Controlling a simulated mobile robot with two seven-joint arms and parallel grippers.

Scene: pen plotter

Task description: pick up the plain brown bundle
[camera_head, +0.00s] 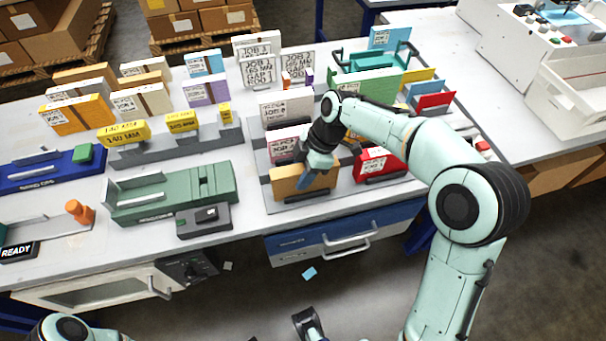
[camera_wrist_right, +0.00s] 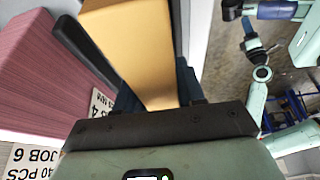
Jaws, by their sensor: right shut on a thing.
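The plain brown bundle (camera_head: 286,187) is at the front left of the grey slotted rack (camera_head: 350,196) in the head view. My right gripper (camera_head: 305,179) reaches down over it from above and is shut on it. In the right wrist view the bundle (camera_wrist_right: 138,45) stands between the dark fingers, with its bare tan face showing and no label. The bundle looks upright; whether its lower edge still touches the rack is unclear.
A pink bundle (camera_head: 284,148) stands close behind the brown one, and a red labelled bundle (camera_head: 377,162) to its right. A green device (camera_head: 170,193) and a grey box (camera_head: 204,220) are at the left. A blue drawer (camera_head: 345,238) sits below the table edge.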

